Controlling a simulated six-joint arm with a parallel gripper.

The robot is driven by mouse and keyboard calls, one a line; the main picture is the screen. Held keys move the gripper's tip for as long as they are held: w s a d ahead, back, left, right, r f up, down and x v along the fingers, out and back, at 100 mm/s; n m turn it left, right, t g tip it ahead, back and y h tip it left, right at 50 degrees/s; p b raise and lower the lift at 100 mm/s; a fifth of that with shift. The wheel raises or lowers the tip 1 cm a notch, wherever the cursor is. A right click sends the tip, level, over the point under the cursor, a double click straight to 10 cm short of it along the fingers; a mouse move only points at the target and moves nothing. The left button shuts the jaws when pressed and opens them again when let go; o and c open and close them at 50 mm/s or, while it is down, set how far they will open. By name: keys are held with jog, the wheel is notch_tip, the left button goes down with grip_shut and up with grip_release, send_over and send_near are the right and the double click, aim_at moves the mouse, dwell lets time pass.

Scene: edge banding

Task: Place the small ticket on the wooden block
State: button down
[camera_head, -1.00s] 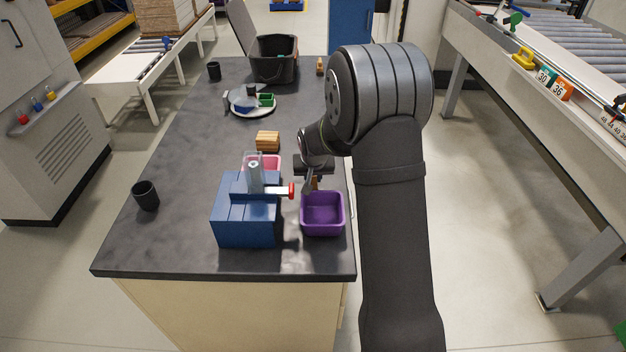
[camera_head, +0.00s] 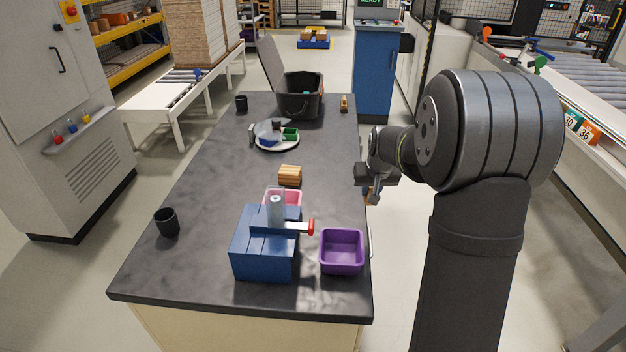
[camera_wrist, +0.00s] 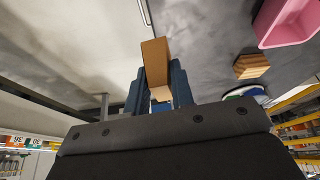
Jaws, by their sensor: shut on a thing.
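My gripper (camera_head: 372,190) hangs just past the table's right edge, to the right of the wooden block. In the wrist view my gripper (camera_wrist: 158,85) is shut on a flat, brown, rectangular piece, which I take to be the small ticket (camera_wrist: 155,58); it sticks out beyond the fingers. In the head view only a bit of it shows under the gripper. The striped wooden block (camera_head: 290,175) lies on the dark tabletop behind the pink bin, and it also shows in the wrist view (camera_wrist: 250,66). Nothing is seen on its top.
A blue machine (camera_head: 265,243) with a red-tipped lever stands at the front beside a purple bin (camera_head: 342,251). The pink bin (camera_wrist: 290,22) is partly hidden behind it in the head view. A plate (camera_head: 276,136), black cups and a black crate (camera_head: 300,96) stand on the table (camera_head: 215,185).

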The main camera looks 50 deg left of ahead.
jog(key=w+a+r+n+g, duration=0.1)
jog(key=w+a+r+n, duration=0.15)
jog(key=a, duration=0.85)
jog(key=w+a+r+n, duration=0.1)
jog(key=w+a+r, duration=0.15)
jog(key=a, duration=0.85)
jog(key=shift+y, duration=0.4)
jog(key=s+a+f, duration=0.1)
jog(key=a+f, duration=0.1)
jog(key=a, duration=0.1)
jog(key=s+a+f, duration=0.2)
jog(key=a+f, duration=0.1)
jog(key=a, duration=0.1)
jog(key=s+a+f, duration=0.1)
jog(key=a+f, duration=0.1)
jog(key=a, duration=0.1)
jog(key=shift+s+a+f, duration=0.15)
jog(key=shift+s+f, duration=0.05)
jog(key=shift+s, duration=0.2)
send_over(297, 168)
jog(key=d, duration=0.2)
jog(key=shift+s+a+f, duration=0.1)
jog(key=shift+s+f, duration=0.15)
jog(key=shift+f, duration=0.8)
jog(key=shift+s+f, duration=0.2)
jog(key=shift+f, duration=0.8)
jog(key=shift+f, duration=0.15)
jog(key=c, duration=1.2)
grip_release()
jog(key=shift+c, duration=0.2)
